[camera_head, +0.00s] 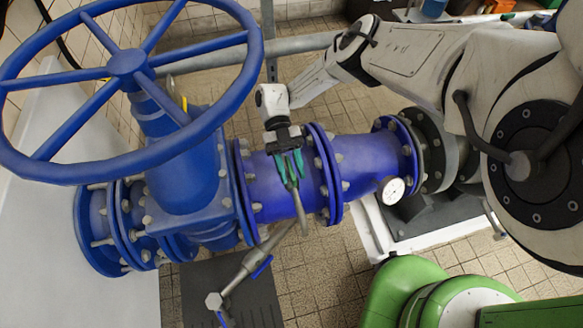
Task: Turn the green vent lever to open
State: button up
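My gripper (289,168) hangs in front of the blue pipe (268,188), fingers pointing down, left of the pressure gauge. Teal-green strips show at its fingers. I cannot tell whether they are finger parts or the green vent lever. A thin grey rod (299,206) runs down from between the fingertips, in front of the pipe. I cannot tell whether the fingers touch it or hold it. No separate green lever can be made out. A small grey branch pipe (245,269) with a blue handle (262,267) lies below left.
A large blue handwheel (127,62) on a blue valve body (186,170) fills the upper left. A white-faced gauge (391,190) sits at right on the pipe. A green machine (405,290) stands at lower right. Tiled floor (320,275) shows between them.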

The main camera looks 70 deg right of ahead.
aim_at(292, 169)
notch_tip(292, 169, up, 4)
jog(key=p, duration=0.3)
jog(key=shift+s, duration=0.1)
jog(key=s+a+r+p, duration=0.4)
jog(key=s+r+p, duration=0.2)
jog(key=s+r, duration=0.3)
jog(key=s, duration=0.4)
jog(key=shift+s, duration=0.15)
jog(key=shift+d, duration=0.1)
